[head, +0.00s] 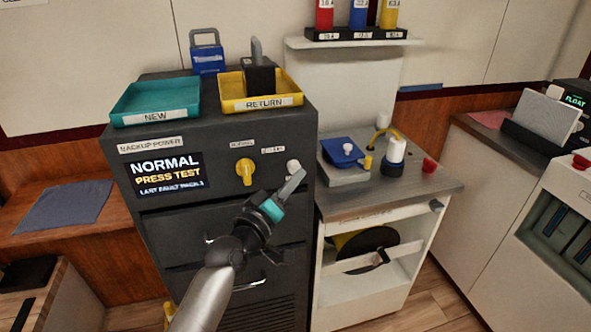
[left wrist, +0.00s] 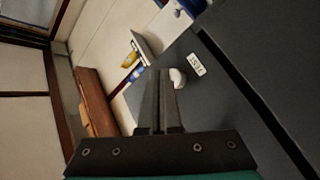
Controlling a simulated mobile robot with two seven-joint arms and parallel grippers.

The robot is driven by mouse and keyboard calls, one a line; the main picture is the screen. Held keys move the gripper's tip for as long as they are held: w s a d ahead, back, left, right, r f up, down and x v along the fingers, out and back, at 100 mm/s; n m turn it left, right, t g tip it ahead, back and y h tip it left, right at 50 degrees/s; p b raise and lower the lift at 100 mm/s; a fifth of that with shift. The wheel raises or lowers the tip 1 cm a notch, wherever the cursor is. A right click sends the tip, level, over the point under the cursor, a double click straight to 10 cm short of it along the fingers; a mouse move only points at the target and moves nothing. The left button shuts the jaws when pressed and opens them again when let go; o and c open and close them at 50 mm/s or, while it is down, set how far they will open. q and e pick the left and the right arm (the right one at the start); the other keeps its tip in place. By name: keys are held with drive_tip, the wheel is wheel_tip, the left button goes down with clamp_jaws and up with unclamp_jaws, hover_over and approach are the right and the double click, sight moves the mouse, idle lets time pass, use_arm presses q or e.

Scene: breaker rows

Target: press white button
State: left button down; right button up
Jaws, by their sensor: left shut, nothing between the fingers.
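The white button (head: 293,167) is a small round knob on the right of the dark cabinet's front, under a small label. The display (head: 166,174) beside it reads "NORMAL", "PRESS TEST" and a smaller line. My left gripper (head: 299,175) is shut and empty, its fingertips close in front of the button and partly covering it. In the left wrist view, the white button (left wrist: 178,78) shows just right of the shut fingers (left wrist: 158,75), next to a "TEST" label (left wrist: 196,65). I cannot tell whether they touch. My right gripper is out of view.
A yellow knob (head: 244,171) sits left of the button on the dark cabinet (head: 220,140). A teal "NEW" tray (head: 155,100) and yellow "RETURN" tray (head: 262,103) stand on top. A workbench (head: 400,190) with a blue device (head: 345,153) is on the right.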

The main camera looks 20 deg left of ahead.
use_arm(q)
drive_tip(key=shift+w+a, duration=0.1)
drive_tip(key=shift+w, duration=0.1)
drive_tip(key=shift+w+a+b, duration=0.4)
drive_tip(key=shift+w+a, duration=0.15)
drive_tip(key=shift+w, duration=0.2)
idle(1.0)
drive_tip(key=shift+s+r, duration=0.1)
drive_tip(key=shift+s, duration=0.05)
idle(0.3)
drive_tip(key=shift+s+d+p, duration=0.7)
drive_tip(key=shift+s+p, duration=0.05)
drive_tip(key=shift+s, duration=0.2)
drive_tip(key=s+d+p, duration=0.1)
drive_tip(key=s, duration=0.1)
drive_tip(key=s+d+p, duration=0.1)
drive_tip(key=s+d, duration=0.1)
drive_tip(key=shift+s, duration=0.1)
drive_tip(key=shift+a, duration=0.1)
idle(0.5)
